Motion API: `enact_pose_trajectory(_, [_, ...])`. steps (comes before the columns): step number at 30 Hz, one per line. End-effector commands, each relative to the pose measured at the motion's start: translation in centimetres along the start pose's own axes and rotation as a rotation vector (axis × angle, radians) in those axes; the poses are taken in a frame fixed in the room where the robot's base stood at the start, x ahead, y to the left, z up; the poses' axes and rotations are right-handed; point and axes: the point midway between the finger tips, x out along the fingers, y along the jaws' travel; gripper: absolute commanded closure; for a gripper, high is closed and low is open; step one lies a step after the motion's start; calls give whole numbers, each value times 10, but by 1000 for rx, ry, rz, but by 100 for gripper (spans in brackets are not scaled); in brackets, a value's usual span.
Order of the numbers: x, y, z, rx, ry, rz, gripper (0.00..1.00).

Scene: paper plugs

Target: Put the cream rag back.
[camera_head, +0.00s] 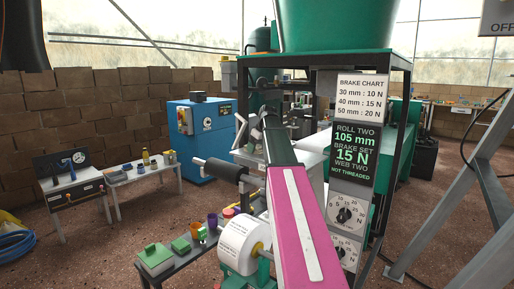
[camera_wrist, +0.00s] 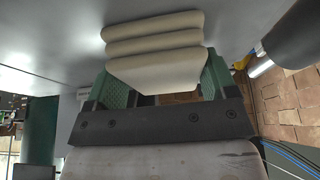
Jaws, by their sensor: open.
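The cream rag (camera_wrist: 155,45) shows in the wrist view as a folded, layered bundle against a smooth grey surface (camera_wrist: 60,50). My gripper (camera_wrist: 160,75) is open, with one green finger on each side of the rag's near part. The rag lies between the fingers; I cannot tell whether either finger touches it. In the head view my pink and dark arm reaches forward toward the machine. I cannot make out the rag or the fingers there.
A white paper roll (camera_head: 237,240) and a dark roller (camera_head: 215,172) are left of my arm. A small table with green boxes (camera_head: 154,256) stands at the lower left. Open floor lies at left.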

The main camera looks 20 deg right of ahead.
Motion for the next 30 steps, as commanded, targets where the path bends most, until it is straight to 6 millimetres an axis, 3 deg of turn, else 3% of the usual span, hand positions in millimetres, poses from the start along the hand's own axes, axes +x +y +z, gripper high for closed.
enact_pose_trajectory(1, [4,-8,4,-3,-8,-16,3])
enact_pose_trajectory(5, [-3,-8,0,-3,-6,-15,3])
enact_pose_trajectory(21, [-97,6,-3,-1,-4,-7,3])
enact_pose_trajectory(30, [-114,6,-3,-1,-4,-7,3])
